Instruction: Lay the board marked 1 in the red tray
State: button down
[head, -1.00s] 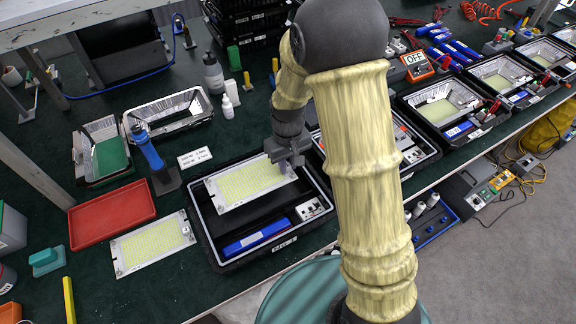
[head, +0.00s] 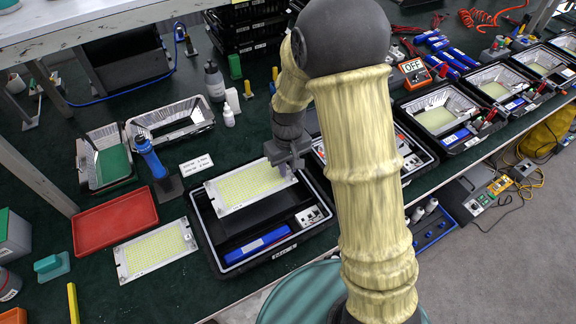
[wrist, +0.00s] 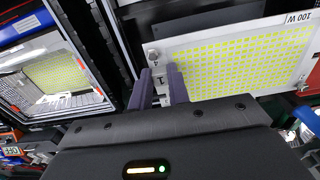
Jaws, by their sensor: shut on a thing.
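The board marked 1 (head: 245,188) is a white plate with a yellow-green LED grid, lying in or just over the black housing (head: 212,248). In the wrist view the board (wrist: 240,65) has a "1" tag at its near corner and a "100 W" label at the far one. My gripper (head: 286,168) is at the board's right end. In the wrist view its two fingers (wrist: 160,90) are shut on the board's tagged edge. Whether the board is lifted clear is hard to tell. The red tray (head: 115,222) lies empty on the left of the bench.
A similar LED board (head: 156,250) lies on the bench beside the red tray. A blue-handled tool (head: 150,158) stands upright behind the tray. A blue bar (head: 257,244) lies in the black housing.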

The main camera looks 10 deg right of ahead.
jog(key=shift+r+p, duration=2)
jog(key=shift+r, duration=0.55)
jog(key=shift+f, duration=0.1)
jog(key=w+d+f+m, duration=0.4)
jog(key=d+f, duration=0.3)
jog(key=d, duration=0.2)
jog(key=shift+w+d+f+m, duration=0.2)
jog(key=shift+w+f+m, duration=0.1)
jog(key=shift+f, duration=0.1)
jog(key=shift+d, duration=0.1)
